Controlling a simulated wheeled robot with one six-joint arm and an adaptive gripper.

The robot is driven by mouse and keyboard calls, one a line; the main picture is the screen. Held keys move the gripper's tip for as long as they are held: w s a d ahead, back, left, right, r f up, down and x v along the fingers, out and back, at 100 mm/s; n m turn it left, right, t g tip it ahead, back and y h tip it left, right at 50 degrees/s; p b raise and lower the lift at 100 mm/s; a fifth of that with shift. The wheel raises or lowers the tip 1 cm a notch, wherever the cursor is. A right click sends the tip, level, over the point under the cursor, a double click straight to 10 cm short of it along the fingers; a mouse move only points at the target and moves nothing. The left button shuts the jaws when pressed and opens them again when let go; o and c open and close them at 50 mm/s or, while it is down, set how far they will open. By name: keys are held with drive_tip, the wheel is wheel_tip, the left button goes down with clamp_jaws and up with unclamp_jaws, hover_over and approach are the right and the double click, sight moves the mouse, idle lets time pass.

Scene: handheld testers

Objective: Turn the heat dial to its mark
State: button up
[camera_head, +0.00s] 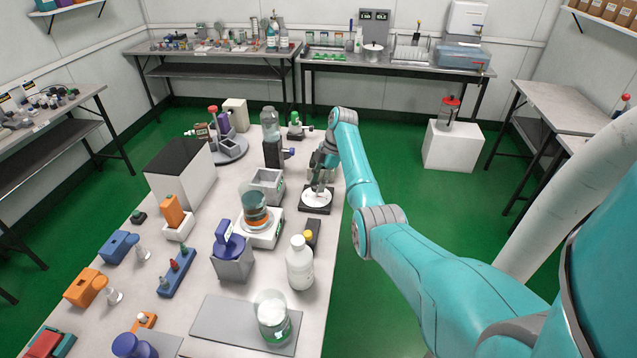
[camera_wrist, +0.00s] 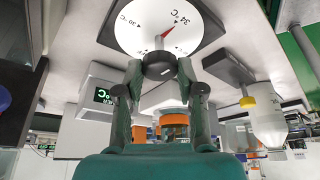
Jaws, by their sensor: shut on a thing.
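The heat dial is a round white face (camera_wrist: 140,32) on a dark square base, with a black knob (camera_wrist: 158,64) standing out from it. The face carries a 30 °C and a 34 °C label and a red pointer (camera_wrist: 168,31) that points toward the 34 °C side. I cannot tell exactly whether it meets the mark. My gripper (camera_wrist: 158,72) is shut on the black knob, one finger on each side. In the head view the dial face (camera_head: 316,201) lies near the table's right edge, with my gripper (camera_head: 319,187) above it.
A grey open box (camera_head: 266,180) and a white device holding a jar (camera_head: 262,232) stand left of the dial. A white bottle (camera_head: 299,262) and a yellow-topped dark item (camera_head: 313,234) stand in front. A tall dark-based jar (camera_head: 271,150) stands behind left.

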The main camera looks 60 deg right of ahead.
drive_tip(key=shift+n, duration=0.5)
drive_tip(key=o, duration=1.1)
drive_tip(key=shift+o, duration=0.2)
